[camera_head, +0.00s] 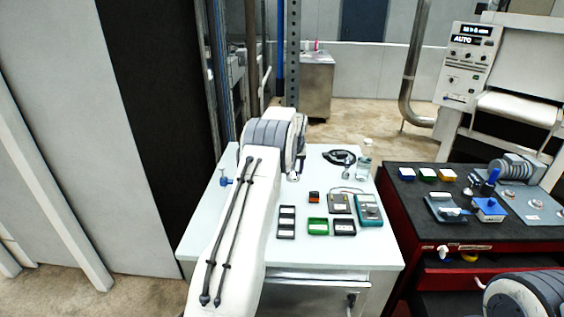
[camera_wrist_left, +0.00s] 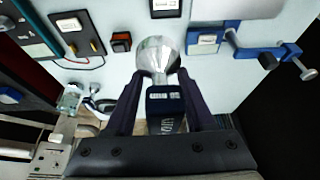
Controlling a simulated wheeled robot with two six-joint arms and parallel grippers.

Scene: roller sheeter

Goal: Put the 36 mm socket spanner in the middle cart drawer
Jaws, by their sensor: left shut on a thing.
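The socket spanner (camera_wrist_left: 156,58) has a round silver socket head and a dark blue handle block with a small white label; the size marking is not legible. My left gripper (camera_wrist_left: 155,95) is shut on its handle, with the silver head pointing out past the fingertips. In the head view my left arm reaches over the pale table, and only a bit of silver shows near its wrist. The red cart (camera_head: 405,262) stands at the right; its front shows a red drawer front (camera_head: 470,278), but I cannot tell which drawer it is. My right gripper is out of view.
The pale table (camera_head: 335,255) carries a teal meter (camera_head: 369,210), a green-framed box (camera_head: 318,226), a black coil (camera_head: 339,157) and a blue clamp (camera_head: 226,181). The cart top holds coloured bins (camera_head: 427,174) and blue tools (camera_head: 489,208). My right arm shows at the lower right.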

